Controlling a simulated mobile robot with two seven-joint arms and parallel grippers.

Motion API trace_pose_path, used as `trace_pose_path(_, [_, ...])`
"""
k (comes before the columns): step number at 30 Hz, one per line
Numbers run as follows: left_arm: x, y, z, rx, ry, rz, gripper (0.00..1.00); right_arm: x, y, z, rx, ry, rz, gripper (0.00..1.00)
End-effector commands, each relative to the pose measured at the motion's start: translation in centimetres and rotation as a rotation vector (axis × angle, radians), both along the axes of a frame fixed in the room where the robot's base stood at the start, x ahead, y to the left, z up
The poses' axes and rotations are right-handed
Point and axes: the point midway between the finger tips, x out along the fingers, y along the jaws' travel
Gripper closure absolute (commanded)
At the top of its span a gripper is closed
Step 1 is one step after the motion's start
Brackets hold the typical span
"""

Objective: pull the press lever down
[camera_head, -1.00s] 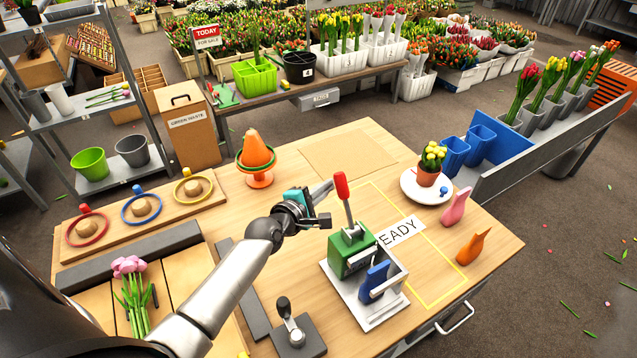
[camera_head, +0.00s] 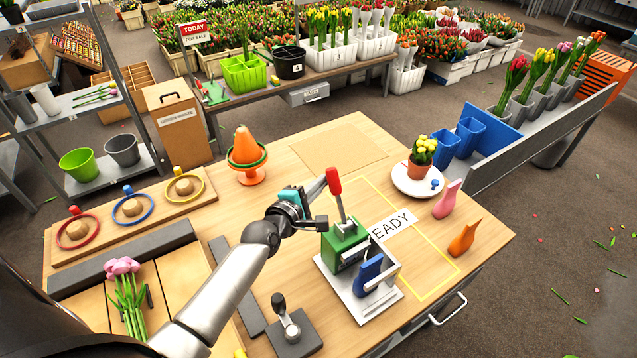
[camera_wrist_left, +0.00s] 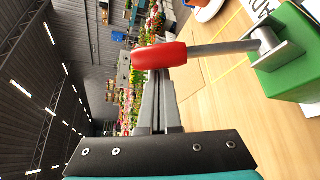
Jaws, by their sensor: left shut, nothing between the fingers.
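The press has a green body (camera_head: 343,246) on a pale base plate (camera_head: 362,305), with a blue block (camera_head: 368,273) at its front. Its lever, with a red grip (camera_head: 333,181) on a grey rod, stands up and leans slightly left. In the left wrist view the red grip (camera_wrist_left: 159,56) lies across the tips of the fingers, and the green body (camera_wrist_left: 290,55) is at the right. My left gripper (camera_head: 320,222) is shut and empty, close beside the lever on its left; I cannot tell whether it touches. My right gripper is not in view.
A grey stand with a black knob (camera_head: 279,302) is near the table front. A potted yellow flower on a white plate (camera_head: 416,182), a pink figure (camera_head: 447,200) and an orange one (camera_head: 464,240) are at the right. An orange cone (camera_head: 246,148) stands behind. Wood behind the press is clear.

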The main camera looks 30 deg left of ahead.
Motion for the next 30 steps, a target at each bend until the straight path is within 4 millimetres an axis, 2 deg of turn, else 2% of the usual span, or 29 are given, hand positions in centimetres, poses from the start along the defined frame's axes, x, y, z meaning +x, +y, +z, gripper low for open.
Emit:
trace_pose_path(8, [-0.5, -1.0, 0.5, 0.068, -0.042, -0.004, 1.00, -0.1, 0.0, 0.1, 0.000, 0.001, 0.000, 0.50])
trace_pose_path(14, [-1.3, -2.4, 1.2, 0.188, -0.113, -0.005, 1.00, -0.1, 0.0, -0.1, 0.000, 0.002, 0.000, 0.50])
trace_pose_path(30, [-4.2, -7.3, 1.6, 0.602, -0.355, -0.005, 1.00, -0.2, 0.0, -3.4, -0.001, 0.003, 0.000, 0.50])
